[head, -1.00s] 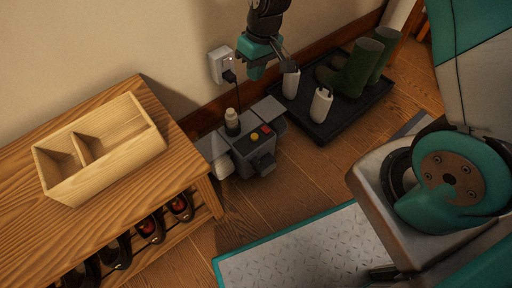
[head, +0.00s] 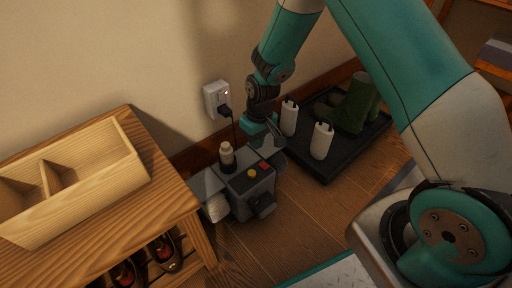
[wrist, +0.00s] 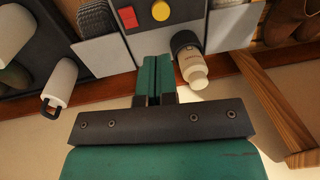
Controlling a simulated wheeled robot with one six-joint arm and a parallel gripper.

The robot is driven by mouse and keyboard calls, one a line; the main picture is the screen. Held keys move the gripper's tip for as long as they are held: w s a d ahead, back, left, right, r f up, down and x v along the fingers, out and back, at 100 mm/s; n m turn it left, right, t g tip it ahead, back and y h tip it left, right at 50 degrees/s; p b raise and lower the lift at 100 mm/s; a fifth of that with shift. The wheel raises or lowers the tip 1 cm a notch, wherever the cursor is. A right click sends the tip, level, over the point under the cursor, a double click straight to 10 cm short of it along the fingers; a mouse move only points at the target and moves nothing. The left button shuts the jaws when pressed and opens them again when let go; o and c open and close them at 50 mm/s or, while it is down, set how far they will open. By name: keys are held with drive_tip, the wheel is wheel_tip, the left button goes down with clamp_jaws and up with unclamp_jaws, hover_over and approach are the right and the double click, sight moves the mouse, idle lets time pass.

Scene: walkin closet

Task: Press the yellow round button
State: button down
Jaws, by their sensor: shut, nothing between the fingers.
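The yellow round button (head: 251,173) is on the top of a grey machine (head: 252,196) on the floor, beside a red square button (head: 264,166). In the wrist view the yellow button (wrist: 161,10) is at the top edge, just beyond and slightly right of the fingertips, with the red button (wrist: 127,17) to its left. My gripper (wrist: 153,58) is shut and empty, apart from the yellow button. In the head view my gripper is behind the machine, close to the wall, and its fingertips are partly hidden.
A cream-capped bottle (head: 227,156) stands in a dark holder on the machine, close to my fingers in the wrist view. A wall socket (head: 217,99) with plug and cord is behind. A black tray (head: 325,165) holds boots and white cylinders. A wooden bench (head: 172,196) stands left.

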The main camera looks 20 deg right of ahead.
sight(253, 172)
drive_tip(key=f+b, duration=0.2)
drive_tip(key=f, duration=0.1)
drive_tip(key=f+b, duration=0.2)
drive_tip(key=f, duration=0.2)
drive_tip(key=a+f+b, duration=0.1)
drive_tip(key=f+b, duration=0.1)
drive_tip(key=f, duration=0.2)
drive_tip(key=shift+s+a+f, duration=0.1)
drive_tip(key=shift+f, duration=0.15)
drive_tip(key=shift+s+f, duration=0.1)
drive_tip(key=shift+f, duration=1)
drive_tip(key=shift+r, duration=0.1)
wheel_tip(253, 172, up, 15)
drive_tip(key=d+p, duration=0.1)
drive_tip(key=p, duration=0.9)
drive_tip(key=shift+w+d, duration=0.2)
drive_tip(key=shift+w, duration=0.15)
